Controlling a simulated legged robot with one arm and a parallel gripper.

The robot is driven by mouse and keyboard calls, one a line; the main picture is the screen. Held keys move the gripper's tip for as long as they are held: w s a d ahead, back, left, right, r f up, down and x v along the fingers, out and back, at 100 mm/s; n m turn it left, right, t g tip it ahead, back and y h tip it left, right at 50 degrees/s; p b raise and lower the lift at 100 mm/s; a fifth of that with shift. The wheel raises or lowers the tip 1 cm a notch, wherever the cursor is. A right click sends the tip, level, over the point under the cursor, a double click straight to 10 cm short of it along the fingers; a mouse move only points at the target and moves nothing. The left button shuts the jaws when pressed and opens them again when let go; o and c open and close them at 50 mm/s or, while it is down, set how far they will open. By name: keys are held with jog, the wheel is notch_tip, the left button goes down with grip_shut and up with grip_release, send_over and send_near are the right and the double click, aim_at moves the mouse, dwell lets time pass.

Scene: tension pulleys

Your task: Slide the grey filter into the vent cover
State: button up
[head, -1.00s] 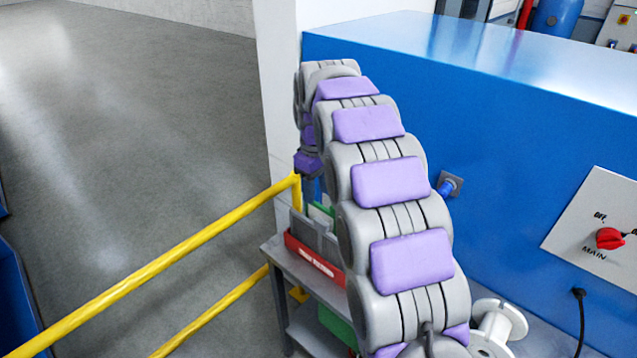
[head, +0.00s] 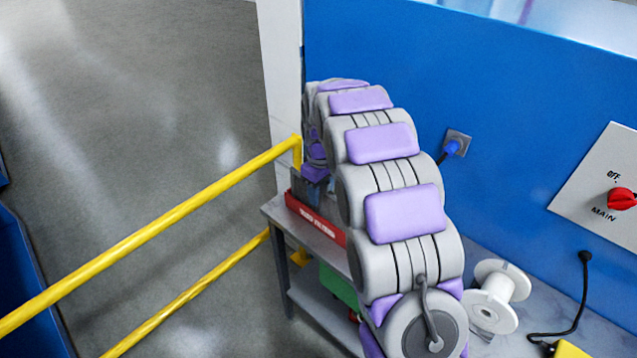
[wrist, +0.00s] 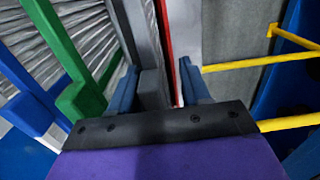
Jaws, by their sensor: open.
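The grey filter (wrist: 143,35) stands upright in the red-walled holder (head: 317,220) on a small grey bench. In the head view, part of the grey filter (head: 303,188) shows above the holder; my arm hides the rest. My gripper (wrist: 157,85) points down over it with its jaws open. In the wrist view the filter's grey edge lies between the two blue-grey fingers, nearer the left one. I cannot tell if either finger touches it. I cannot make out the vent cover in these views.
Green (wrist: 85,95) and blue (wrist: 30,105) framed filters stand left of the grey one in the wrist view. A yellow railing (head: 160,235) runs beside the bench (head: 275,208). A blue cabinet (head: 400,60) rises behind. A white spool (head: 497,296) sits right of my arm.

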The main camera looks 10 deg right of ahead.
jog(key=shift+d+f, duration=0.3)
jog(key=shift+d, duration=0.25)
jog(key=shift+a, duration=0.15)
jog(key=shift+c, duration=0.2)
jog(key=shift+a, duration=0.45)
jog(key=c, duration=0.4)
jog(key=shift+d, duration=0.4)
grip_shut()
